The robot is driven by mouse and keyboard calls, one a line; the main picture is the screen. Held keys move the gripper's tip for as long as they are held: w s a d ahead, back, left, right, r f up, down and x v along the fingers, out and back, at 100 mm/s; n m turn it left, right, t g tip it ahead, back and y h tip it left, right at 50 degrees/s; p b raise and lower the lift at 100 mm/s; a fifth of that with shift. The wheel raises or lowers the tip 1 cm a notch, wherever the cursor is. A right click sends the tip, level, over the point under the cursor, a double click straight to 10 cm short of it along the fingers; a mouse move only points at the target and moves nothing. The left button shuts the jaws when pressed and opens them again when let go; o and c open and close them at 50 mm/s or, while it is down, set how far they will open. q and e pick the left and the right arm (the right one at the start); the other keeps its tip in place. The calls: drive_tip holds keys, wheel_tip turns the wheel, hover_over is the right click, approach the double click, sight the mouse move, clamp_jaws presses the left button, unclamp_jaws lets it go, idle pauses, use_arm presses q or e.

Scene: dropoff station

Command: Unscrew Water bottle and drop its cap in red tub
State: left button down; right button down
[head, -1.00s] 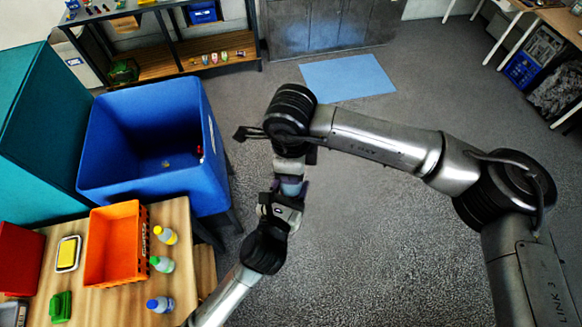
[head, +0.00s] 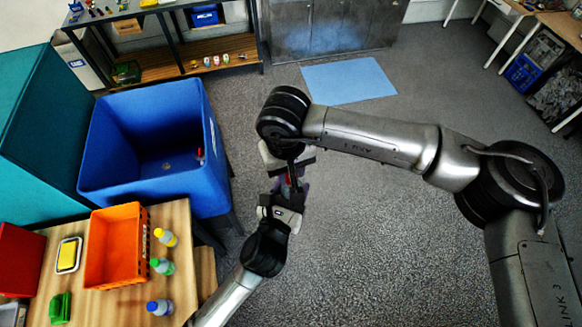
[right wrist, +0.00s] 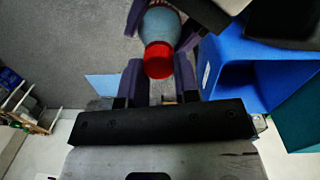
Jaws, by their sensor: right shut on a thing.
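The water bottle (right wrist: 163,24), with a pale blue body and a red cap (right wrist: 157,60), is between my two grippers. My left gripper (head: 284,195) is shut on the bottle's body. My right gripper (right wrist: 158,75) has its purple fingers on both sides of the red cap and is shut on it. The cap is at the bottle's end, and I cannot tell whether it is loose. In the head view the bottle is mostly hidden by the grippers. A red box-like tub (head: 20,262) stands at the table's left edge, partly cut off by the frame.
An orange crate (head: 117,270) and bottles with yellow (head: 165,237), green (head: 162,266) and blue (head: 159,307) caps stand on the wooden table (head: 183,220). A yellow sponge tray (head: 67,255) and green object (head: 60,308) lie nearby. A large blue bin (head: 140,190) stands behind.

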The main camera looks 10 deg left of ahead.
drive_tip(key=c, duration=1.9)
unclamp_jaws()
drive_tip(key=n, duration=0.4)
drive_tip(key=shift+w+a+r, duration=0.1)
drive_tip(key=shift+w, duration=0.15)
drive_tip(key=n, duration=0.3)
drive_tip(key=shift+n, duration=0.4)
clamp_jaws()
drive_tip(key=o, duration=0.6)
unclamp_jaws()
drive_tip(key=o, duration=0.4)
drive_tip(key=shift+s, duration=0.1)
